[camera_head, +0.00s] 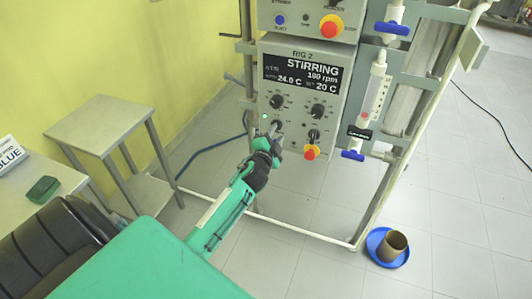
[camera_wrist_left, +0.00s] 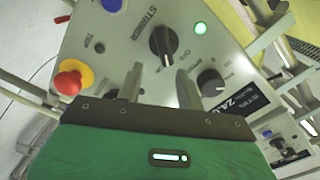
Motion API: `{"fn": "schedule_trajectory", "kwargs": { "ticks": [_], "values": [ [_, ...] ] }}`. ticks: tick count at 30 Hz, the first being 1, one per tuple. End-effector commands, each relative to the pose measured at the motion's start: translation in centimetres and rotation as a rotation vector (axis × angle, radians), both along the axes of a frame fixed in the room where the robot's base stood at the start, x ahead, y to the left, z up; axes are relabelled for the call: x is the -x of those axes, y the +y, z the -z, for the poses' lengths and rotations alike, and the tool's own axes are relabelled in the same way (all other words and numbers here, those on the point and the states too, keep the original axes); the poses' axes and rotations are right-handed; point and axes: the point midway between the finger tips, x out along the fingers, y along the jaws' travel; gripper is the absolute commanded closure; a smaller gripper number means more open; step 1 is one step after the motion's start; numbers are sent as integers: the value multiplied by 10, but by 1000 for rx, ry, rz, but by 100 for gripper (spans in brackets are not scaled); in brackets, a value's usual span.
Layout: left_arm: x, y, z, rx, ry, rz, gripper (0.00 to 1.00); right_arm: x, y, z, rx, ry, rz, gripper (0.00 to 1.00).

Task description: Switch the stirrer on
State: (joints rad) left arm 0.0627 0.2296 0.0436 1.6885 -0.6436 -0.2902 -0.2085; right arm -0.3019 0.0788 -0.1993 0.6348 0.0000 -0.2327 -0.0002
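The control box (camera_head: 302,95) of RIG 2 shows "STIRRING" and "100 rpm" on its black display (camera_head: 302,72). A green lamp is lit at its lower left, and this lamp (camera_wrist_left: 200,28) is also bright in the wrist view. My left gripper (camera_head: 275,128) is at the box's lower left and partly hides the stirrer knob there. In the wrist view the black stirrer knob (camera_wrist_left: 163,42) lies just beyond and between the fingertips of my left gripper (camera_wrist_left: 160,72). The fingers are apart, with nothing gripped between them. My right gripper is not in view.
A red and yellow emergency button (camera_head: 311,152) sits right of the gripper, with other knobs above. Another control box (camera_head: 310,18) is mounted higher. Glassware with blue valves (camera_head: 353,155) is at the right. A blue dish with a brown pot (camera_head: 394,244) stands on the floor.

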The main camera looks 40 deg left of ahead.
Motion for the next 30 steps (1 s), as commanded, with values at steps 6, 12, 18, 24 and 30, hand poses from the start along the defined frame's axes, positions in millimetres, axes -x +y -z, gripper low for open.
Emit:
{"fn": "schedule_trajectory", "kwargs": {
  "ticks": [6, 12, 18, 24, 30],
  "values": [
    [43, -10, 3, -1, 3, -1, 63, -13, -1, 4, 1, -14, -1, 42],
    [77, -18, 2, 0, 3, -2, 63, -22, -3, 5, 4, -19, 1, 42],
    [96, -22, 2, 0, 4, -3, 63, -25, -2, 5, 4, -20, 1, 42],
    [102, -23, 1, -1, 4, -3, 63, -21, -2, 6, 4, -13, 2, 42],
    [102, -23, 1, -1, 3, -3, 63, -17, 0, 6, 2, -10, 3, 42]
  ]
}}
